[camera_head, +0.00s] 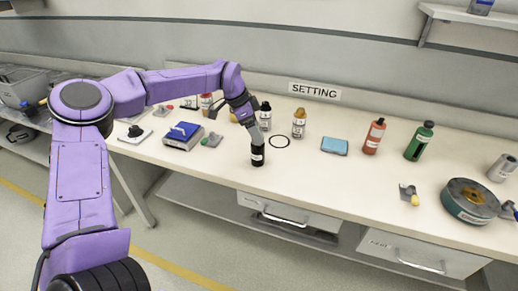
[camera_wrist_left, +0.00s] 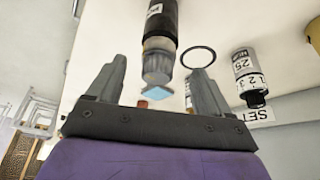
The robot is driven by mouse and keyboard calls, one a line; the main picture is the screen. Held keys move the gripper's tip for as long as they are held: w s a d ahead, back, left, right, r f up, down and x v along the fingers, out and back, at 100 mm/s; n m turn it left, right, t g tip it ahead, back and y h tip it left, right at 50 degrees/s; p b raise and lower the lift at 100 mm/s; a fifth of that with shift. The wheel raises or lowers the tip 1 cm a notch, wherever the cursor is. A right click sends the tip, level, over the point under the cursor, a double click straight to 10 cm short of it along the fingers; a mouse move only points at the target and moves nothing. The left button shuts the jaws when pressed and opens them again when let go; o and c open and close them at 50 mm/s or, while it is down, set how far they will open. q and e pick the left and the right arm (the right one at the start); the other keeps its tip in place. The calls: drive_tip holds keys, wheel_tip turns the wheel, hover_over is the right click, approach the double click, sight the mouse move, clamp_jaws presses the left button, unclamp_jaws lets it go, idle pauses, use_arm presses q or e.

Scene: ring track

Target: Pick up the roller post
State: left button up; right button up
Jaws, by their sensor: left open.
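The likely roller post, a dark upright cylinder with a pale label (camera_head: 257,156), stands on the bench near its front edge. In the left wrist view it appears upside down, with a black body (camera_wrist_left: 160,26) and a grey ribbed end toward me. My left gripper (camera_head: 246,124) is above it in the head view, reaching down from the upper left. In the left wrist view the open fingers (camera_wrist_left: 157,84) have the grey end between them, with gaps on both sides. Contact cannot be seen. My right gripper is out of view.
A blue pad (camera_head: 334,146) lies right, with clear bench in front.

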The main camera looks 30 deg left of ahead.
sight(258, 150)
use_arm(q)
drive_tip(key=x, duration=0.1)
drive_tip(key=p+x, duration=0.1)
drive_tip(key=x, duration=0.2)
drive_tip(key=shift+s+f, duration=0.15)
drive_tip(key=shift+f, duration=0.3)
drive_tip(key=shift+d+f, duration=0.2)
drive_tip(key=shift+f, duration=0.25)
drive_tip(key=c, duration=1.2)
